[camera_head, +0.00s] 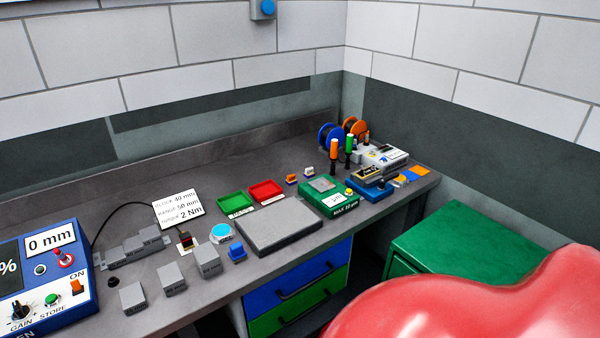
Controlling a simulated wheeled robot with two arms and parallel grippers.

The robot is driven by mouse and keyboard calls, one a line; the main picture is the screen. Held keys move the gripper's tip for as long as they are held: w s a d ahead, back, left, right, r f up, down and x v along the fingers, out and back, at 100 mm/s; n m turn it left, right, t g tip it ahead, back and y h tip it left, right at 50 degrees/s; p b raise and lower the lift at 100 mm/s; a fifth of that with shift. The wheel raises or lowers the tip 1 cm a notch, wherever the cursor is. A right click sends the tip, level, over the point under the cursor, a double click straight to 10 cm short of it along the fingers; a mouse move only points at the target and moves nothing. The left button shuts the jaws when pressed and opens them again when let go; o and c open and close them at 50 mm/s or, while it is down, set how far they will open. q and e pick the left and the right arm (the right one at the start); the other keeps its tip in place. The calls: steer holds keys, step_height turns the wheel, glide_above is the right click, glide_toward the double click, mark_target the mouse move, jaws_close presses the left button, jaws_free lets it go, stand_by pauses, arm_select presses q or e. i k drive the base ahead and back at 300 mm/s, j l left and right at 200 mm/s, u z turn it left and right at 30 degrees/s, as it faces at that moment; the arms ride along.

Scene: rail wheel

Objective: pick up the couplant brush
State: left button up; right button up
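I cannot make out a couplant brush for certain. Two upright tools, one with an orange handle (334,148) and one with a green handle (349,146), stand at the back right of the workbench (150,322); their lower ends are too small to tell what they are. A round tub with a light blue top (221,232) stands mid-bench, with a small blue block (237,253) beside it. Neither of my grippers is in view.
A flat grey plate (280,226), green tray (236,201), red tray (266,191) and several grey blocks (172,278) crowd the bench. A blue instrument (80,290) stands at left. A green cabinet (450,235) and large glossy red shape (470,305) are at right.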

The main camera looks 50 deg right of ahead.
mark_target(238, 253)
steer(key=k+l+z, duration=0.1)
steer(key=z, duration=0.95)
steer(key=u, duration=1.5)
steer(key=z, duration=1.5)
